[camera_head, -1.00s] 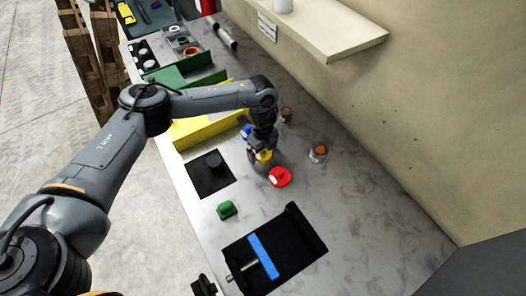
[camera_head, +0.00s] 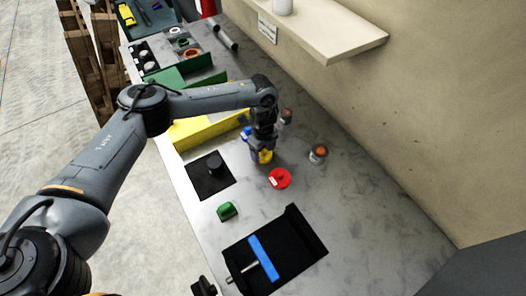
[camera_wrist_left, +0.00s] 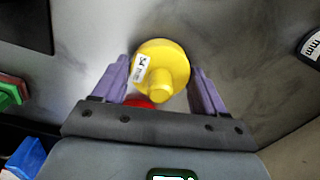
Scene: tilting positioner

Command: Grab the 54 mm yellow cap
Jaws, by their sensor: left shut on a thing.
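The yellow cap (camera_wrist_left: 163,66) is a round disc with a stubby knob and a white label reading 54 mm. In the left wrist view it sits between the two purple fingers of my left gripper (camera_wrist_left: 160,82), which is shut on it. In the head view the yellow cap (camera_head: 266,157) shows partly below my left gripper (camera_head: 260,152), low over the bench; I cannot tell whether it touches the surface. My right gripper is not in view.
A red cap (camera_head: 280,179) lies just nearer than the yellow one. A grey cylinder with an orange top (camera_head: 318,154) stands to the right. A green block (camera_head: 227,210), a black pad (camera_head: 204,187) and a black tray with a blue bar (camera_head: 264,256) are nearby.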

